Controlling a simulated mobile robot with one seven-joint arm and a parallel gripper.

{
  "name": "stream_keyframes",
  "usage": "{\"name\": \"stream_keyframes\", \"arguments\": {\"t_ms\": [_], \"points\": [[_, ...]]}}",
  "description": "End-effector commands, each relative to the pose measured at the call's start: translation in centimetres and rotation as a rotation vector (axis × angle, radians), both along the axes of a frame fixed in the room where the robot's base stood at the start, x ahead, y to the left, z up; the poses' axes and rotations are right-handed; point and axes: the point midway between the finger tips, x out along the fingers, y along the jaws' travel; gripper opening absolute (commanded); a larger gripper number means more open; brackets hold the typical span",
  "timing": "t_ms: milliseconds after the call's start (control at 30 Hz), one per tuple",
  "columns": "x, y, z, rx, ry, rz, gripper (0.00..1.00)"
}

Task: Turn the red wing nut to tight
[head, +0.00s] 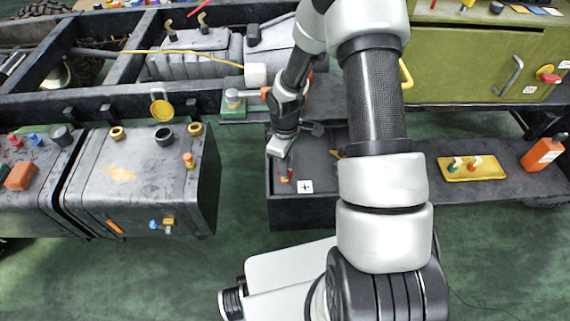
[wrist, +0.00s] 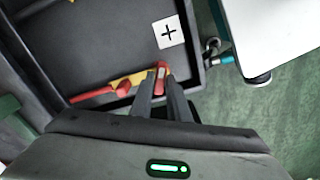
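A red piece that looks like the red wing nut (wrist: 161,73) shows at my fingertips in the wrist view. It stands by the end of a red and yellow bar in a dark tray (wrist: 100,30). In the head view a small red piece (head: 285,174) shows in the tray just below my gripper (head: 284,164). My gripper (wrist: 161,84) points down into the tray, with its two fingers on either side of the red piece. A narrow gap shows between the fingers. Whether they press on the piece, I cannot tell. The fingers hide part of it.
A white label with a plus sign (wrist: 168,33) lies in the tray beside the red piece. The tray walls stand close around my gripper. A dark tank (head: 140,180) is at the left. A yellow tray (head: 474,168) and an orange bottle (head: 541,154) are at the right.

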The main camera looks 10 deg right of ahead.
Motion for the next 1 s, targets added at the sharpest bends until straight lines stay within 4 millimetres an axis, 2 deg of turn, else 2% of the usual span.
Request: {"name": "stream_keyframes", "arguments": {"t_ms": [100, 467, 667, 1000], "points": [[0.0, 0.0, 0.02, 0.0, 0.0, 0.0, 0.0], [0.02, 0.04, 0.0, -0.001, -0.001, -0.045, 0.0], [0.03, 0.02, -0.03, -0.001, -0.001, -0.161, 0.0], [0.05, 0.05, -0.02, 0.0, -0.001, -0.469, 0.0]]}}
